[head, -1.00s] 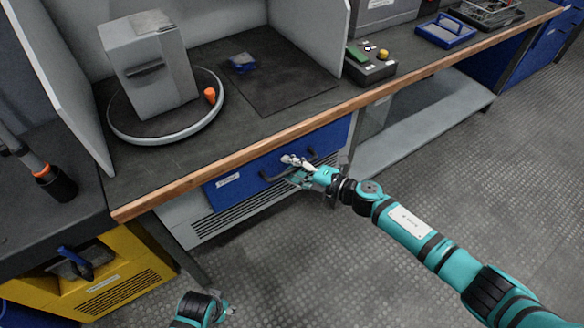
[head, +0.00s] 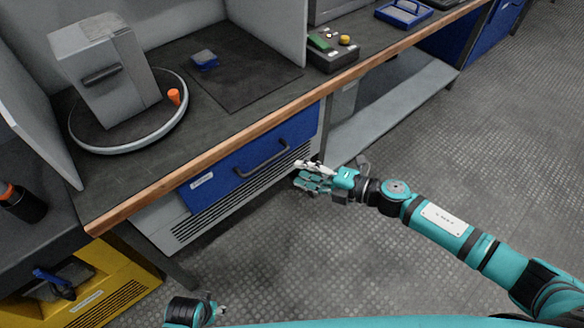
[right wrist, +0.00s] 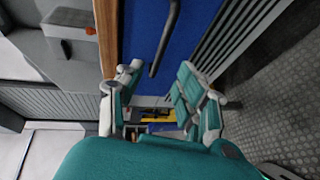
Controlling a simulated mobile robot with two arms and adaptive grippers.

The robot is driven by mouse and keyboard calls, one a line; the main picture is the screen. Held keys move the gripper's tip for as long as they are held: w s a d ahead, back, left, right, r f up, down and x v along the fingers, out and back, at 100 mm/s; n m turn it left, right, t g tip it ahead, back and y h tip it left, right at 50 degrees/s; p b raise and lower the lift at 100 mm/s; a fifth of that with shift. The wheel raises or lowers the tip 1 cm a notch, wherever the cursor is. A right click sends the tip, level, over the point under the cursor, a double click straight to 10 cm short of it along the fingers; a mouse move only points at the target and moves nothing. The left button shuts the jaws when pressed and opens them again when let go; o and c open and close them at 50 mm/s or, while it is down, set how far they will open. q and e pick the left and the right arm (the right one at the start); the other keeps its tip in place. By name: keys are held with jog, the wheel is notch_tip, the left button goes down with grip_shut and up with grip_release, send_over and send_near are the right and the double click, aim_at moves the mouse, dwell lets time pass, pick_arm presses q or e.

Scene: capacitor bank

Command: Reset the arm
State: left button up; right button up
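My right arm reaches in from the lower right of the head view. Its gripper (head: 302,174) is in front of the workbench, just right of a blue drawer (head: 225,178). In the right wrist view the gripper (right wrist: 157,88) has its fingers spread apart with nothing between them. The drawer's dark handle (head: 262,158) is clear of the fingers, and the drawer looks closed. In the right wrist view the blue drawer front (right wrist: 143,40) and its handle lie ahead of the fingers.
The wooden bench edge (head: 250,132) runs above the drawer. On the bench are a grey box (head: 105,80) on a round turntable (head: 150,138), an orange cap (head: 174,97), a blue block (head: 204,59) and a button box (head: 333,52). A yellow cabinet (head: 105,275) stands lower left. The floor is open.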

jog(key=shift+s+d, duration=0.1)
dwell(0.5)
